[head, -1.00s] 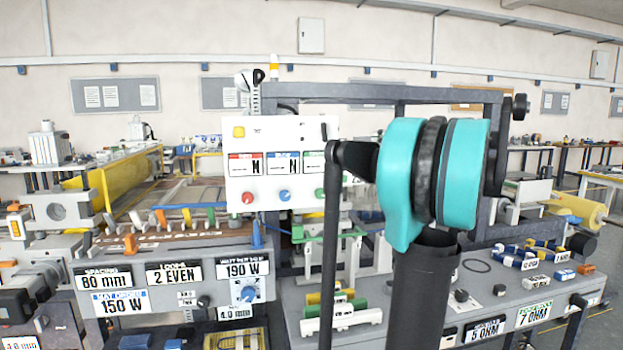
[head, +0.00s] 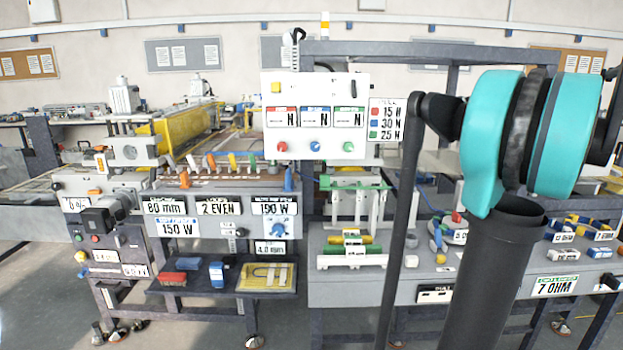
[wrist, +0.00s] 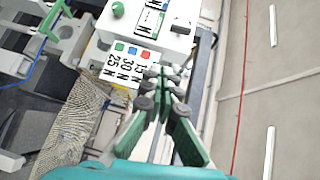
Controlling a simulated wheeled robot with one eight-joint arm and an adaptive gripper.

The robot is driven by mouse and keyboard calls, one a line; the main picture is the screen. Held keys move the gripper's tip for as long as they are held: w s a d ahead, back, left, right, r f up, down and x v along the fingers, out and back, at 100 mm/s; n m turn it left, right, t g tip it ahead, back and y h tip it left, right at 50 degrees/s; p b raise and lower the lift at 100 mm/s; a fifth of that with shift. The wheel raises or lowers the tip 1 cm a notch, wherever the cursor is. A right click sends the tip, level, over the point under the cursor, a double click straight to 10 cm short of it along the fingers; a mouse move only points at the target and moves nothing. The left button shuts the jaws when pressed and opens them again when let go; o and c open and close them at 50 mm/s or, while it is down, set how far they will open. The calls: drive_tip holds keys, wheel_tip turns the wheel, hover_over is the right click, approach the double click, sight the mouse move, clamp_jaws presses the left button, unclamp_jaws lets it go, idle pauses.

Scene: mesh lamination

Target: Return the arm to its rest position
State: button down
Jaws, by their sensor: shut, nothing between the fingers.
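My arm shows at the right of the head view as a teal joint (head: 490,145) above a dark column, with a thin black link beside it. My gripper is outside the head view. In the wrist view my gripper (wrist: 168,82) shows with its green fingers together at the tips and nothing between them. Behind the fingertips are the white control box and its label plate (wrist: 128,62) reading 15 N, 30 N and 25 N. I cannot tell the exact gap between fingertips and box.
The white control box (head: 315,112) hangs from a grey frame above the bench. A lower shelf (head: 190,289) holds red and blue blocks and a yellow tray (head: 267,277). Grey floor is open at the lower left. Several small parts lie on the right bench.

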drive_tip(key=s+a+f+n+g+h, duration=0.1)
drive_tip(key=s+a+f+g, duration=0.1)
drive_tip(key=a+f, duration=0.6)
drive_tip(key=s+a+f+n+g+h, duration=0.1)
drive_tip(key=s+a+f+g+h, duration=0.15)
drive_tip(key=f, duration=0.85)
drive_tip(key=s+a+f+n+g+h, duration=0.1)
drive_tip(key=s+a+f, duration=0.1)
drive_tip(key=a+f, duration=0.6)
drive_tip(key=s+f+n+g+h, duration=0.1)
drive_tip(key=s+f+n+h, duration=0.1)
drive_tip(key=s+f, duration=0.7)
drive_tip(key=s+f+n+g+h, duration=0.1)
drive_tip(key=s+f+n+h, duration=0.2)
drive_tip(key=s+f, duration=0.7)
wheel_tip(320, 180, down, 7)
drive_tip(key=shift+r+h, duration=0.15)
drive_tip(key=shift+h, duration=1.1)
